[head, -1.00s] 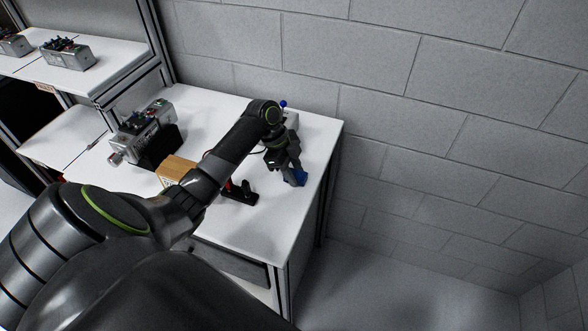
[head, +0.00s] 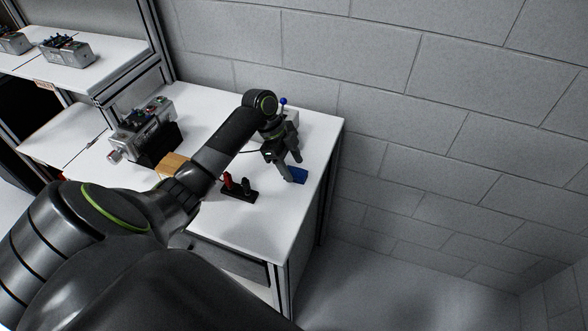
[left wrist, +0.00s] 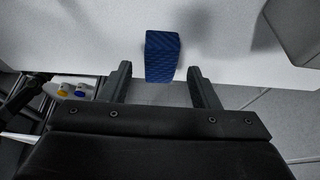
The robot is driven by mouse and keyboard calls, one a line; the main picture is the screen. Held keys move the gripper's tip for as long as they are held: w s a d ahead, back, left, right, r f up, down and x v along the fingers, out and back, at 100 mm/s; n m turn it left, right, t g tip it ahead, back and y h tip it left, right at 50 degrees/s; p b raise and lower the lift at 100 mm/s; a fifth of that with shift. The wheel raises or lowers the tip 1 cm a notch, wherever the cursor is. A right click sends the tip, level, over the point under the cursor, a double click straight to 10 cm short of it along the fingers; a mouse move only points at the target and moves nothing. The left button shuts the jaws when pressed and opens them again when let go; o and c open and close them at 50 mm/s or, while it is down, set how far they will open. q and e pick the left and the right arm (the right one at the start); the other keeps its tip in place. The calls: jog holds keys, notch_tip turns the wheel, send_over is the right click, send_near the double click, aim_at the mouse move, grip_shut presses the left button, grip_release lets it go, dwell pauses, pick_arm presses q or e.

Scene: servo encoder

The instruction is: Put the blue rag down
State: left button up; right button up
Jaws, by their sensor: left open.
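The blue rag (head: 299,175) lies on the white table top (head: 262,222) near its right edge. In the left wrist view the rag (left wrist: 161,57) is a textured blue block-like shape, beyond and between the fingertips. My left gripper (head: 293,167) is open and empty, just above and behind the rag in the head view. In the left wrist view both fingers of my left gripper (left wrist: 159,71) stand apart with a gap to the rag. My right gripper is not in view.
A black holder with red and black tools (head: 238,188) stands left of the rag. A wooden block (head: 171,166) and a grey metal device (head: 143,130) are further left. A white object with a blue knob (head: 283,102) is behind the gripper. A block wall borders the table.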

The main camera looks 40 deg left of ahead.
pick_arm(q)
jog(key=b+v, duration=0.2)
jog(key=v, duration=0.8)
jog(key=shift+a, duration=0.1)
